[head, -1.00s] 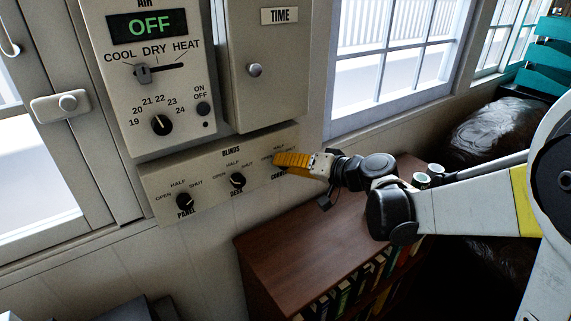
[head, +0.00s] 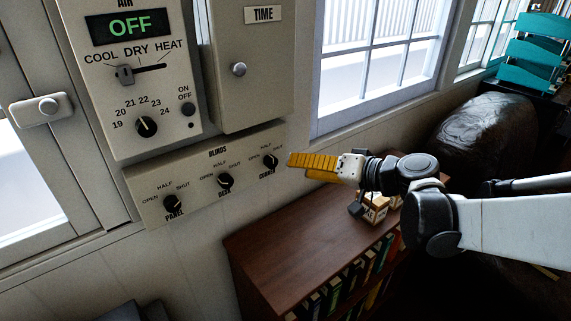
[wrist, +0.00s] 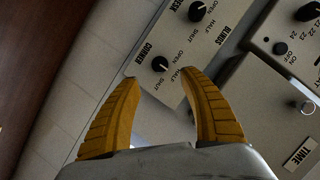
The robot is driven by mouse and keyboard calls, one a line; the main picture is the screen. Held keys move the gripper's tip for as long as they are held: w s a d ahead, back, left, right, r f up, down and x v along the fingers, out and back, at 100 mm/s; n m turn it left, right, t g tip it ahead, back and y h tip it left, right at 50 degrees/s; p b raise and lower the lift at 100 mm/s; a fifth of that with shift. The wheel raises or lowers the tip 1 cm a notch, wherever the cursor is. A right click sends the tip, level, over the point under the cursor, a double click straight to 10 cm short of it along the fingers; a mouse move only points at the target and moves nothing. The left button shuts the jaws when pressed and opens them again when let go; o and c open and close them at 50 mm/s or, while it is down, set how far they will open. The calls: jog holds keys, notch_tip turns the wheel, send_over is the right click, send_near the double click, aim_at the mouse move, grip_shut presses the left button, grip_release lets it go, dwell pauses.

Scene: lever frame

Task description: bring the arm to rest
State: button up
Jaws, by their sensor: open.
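My gripper (head: 292,162) has yellow ribbed fingers. It is in front of the wall, just right of the blinds panel (head: 148,186), and apart from it. In the wrist view the two fingers (wrist: 158,82) are spread with nothing between them. The corner knob (head: 270,161) is now visible left of the fingertips; it also shows in the wrist view (wrist: 160,64) beyond them. The desk knob (head: 225,181) and panel knob (head: 173,202) sit to its left on the same panel. My arm reaches in from the right.
Above the blinds panel are the air control box (head: 145,75), reading OFF, and the TIME box (head: 262,80). A wooden bookshelf (head: 290,235) with books stands below the gripper. A small box (head: 374,208) is on it. A window (head: 385,60) is behind.

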jog(key=shift+v, duration=1.1)
jog(key=s+d+f+g+h+b, duration=0.1)
jog(key=s+d+f+h, duration=0.3)
jog(key=s, duration=0.5)
jog(key=s+d+f+g+h+b, duration=0.1)
jog(key=s+d+f+h, duration=0.4)
jog(key=s, duration=0.5)
jog(key=shift+s+f+h, duration=0.25)
jog(key=shift+f+h, duration=0.25)
jog(key=shift+h, duration=0.6)
jog(key=shift+d, duration=0.1)
